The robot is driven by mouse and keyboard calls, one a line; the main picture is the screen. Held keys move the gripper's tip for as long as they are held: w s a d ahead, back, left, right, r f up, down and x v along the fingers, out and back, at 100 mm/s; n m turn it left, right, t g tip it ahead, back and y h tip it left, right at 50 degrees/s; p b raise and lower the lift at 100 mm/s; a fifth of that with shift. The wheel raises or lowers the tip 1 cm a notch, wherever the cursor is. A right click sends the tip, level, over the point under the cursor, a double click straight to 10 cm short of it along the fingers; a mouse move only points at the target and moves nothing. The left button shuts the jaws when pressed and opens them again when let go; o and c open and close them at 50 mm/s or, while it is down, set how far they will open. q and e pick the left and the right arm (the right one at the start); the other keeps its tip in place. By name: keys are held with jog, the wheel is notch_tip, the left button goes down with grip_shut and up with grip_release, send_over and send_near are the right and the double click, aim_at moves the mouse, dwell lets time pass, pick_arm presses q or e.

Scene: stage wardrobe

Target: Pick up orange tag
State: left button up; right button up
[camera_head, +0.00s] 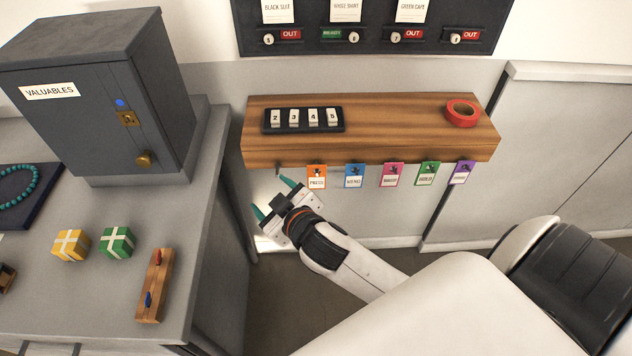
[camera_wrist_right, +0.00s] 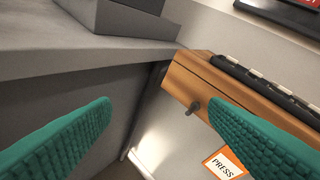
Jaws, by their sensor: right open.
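The orange tag (camera_head: 317,177), marked PRESS, hangs under the front edge of the wooden shelf (camera_head: 290,151), leftmost in the row of tags. It also shows in the right wrist view (camera_wrist_right: 224,164), low and right, partly hidden behind the right finger. My right gripper (camera_head: 272,197) is open and empty, below and left of the orange tag and apart from it. Its teal fingertips show in the right wrist view (camera_wrist_right: 160,135) with a wide gap between them. My left gripper is not in view.
Blue (camera_head: 354,176), magenta (camera_head: 391,175), green (camera_head: 428,174) and purple (camera_head: 461,172) tags hang to the right. A bare peg (camera_wrist_right: 193,107) sticks out at the shelf's left end. A grey counter (camera_head: 200,250) with a dark safe (camera_head: 95,90) stands at left.

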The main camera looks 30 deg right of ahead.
jog(key=w+a+r+n+y, duration=0.3)
jog(key=a+r+n+y, duration=1.1)
jog(key=r+n+y, duration=0.25)
jog(key=n+g+h, duration=0.9)
jog(key=g+h, duration=0.5)
jog(key=h, duration=0.2)
send_over(318, 165)
jog(key=f, duration=1.3)
jog(key=shift+a, duration=0.2)
jog(key=shift+d+f+m+h, duration=0.25)
notch_tip(318, 165, down, 6)
jog(key=shift+p, duration=0.65)
jog(key=shift+w+a+f+p, duration=0.1)
jog(key=shift+f+p, duration=0.25)
jog(key=shift+f, duration=1)
jog(key=shift+a+f+p, duration=0.1)
jog(key=shift+f+p, duration=0.25)
jog(key=shift+f, duration=1)
jog(key=c, duration=1)
